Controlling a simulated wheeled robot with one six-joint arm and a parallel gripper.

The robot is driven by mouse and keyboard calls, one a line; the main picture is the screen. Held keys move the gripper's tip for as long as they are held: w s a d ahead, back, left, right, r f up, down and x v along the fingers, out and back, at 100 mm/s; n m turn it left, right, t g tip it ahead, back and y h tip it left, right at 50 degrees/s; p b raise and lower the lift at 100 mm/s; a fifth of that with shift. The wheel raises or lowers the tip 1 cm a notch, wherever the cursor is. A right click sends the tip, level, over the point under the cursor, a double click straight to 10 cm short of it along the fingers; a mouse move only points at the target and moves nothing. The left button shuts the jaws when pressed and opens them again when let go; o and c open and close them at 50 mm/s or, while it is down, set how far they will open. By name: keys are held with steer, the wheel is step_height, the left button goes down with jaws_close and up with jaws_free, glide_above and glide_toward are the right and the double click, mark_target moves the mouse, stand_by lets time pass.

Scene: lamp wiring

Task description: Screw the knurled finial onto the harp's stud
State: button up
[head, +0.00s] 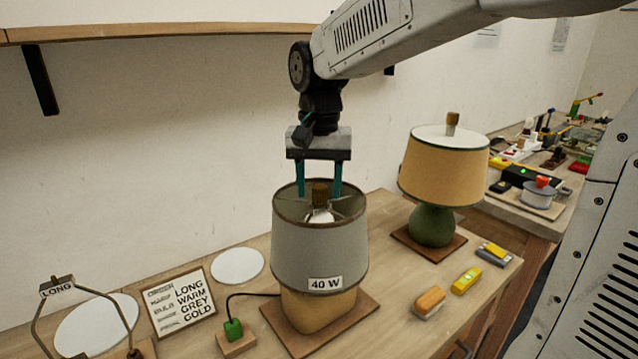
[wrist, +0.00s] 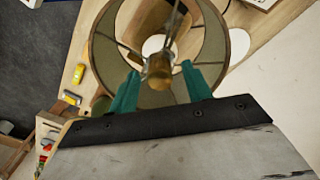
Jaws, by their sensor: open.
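The knurled finial (head: 319,194) is a gold-brown cylinder standing upright at the top centre of the grey lamp shade (head: 320,250). It also shows in the wrist view (wrist: 159,70), over the white bulb (wrist: 153,45) inside the shade. My gripper (head: 319,192) points straight down with its teal fingers apart, one on each side of the finial. In the wrist view its fingertips (wrist: 158,70) flank the finial with gaps on both sides. The harp's stud is hidden under the finial, so I cannot tell how far it is threaded.
The grey lamp stands on a wooden base (head: 358,320) with a green plug (head: 233,330) to its left. A sign (head: 180,300) and a harp labelled LONG (head: 58,287) are further left. A yellow-shaded lamp (head: 442,165) stands at right, behind several small blocks.

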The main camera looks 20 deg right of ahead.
mark_target(319, 186)
steer(key=shift+o, duration=1)
steer(key=shift+r, duration=0.1)
step_height(319, 186, up, 8)
steer(key=shift+f, duration=0.15)
steer(key=s+d+f+n, duration=0.1)
steer(key=s+f, duration=0.3)
steer(key=s, duration=0.4)
steer(key=s+d+f+n+t, duration=0.1)
steer(key=s+f+n, duration=0.1)
steer(key=s+f, duration=0.2)
steer(key=s+d+f+n, duration=0.1)
steer(key=s+f, duration=0.3)
steer(key=s, duration=0.7)
steer(key=shift+s+n, duration=0.3)
steer(key=shift+n, duration=0.5)
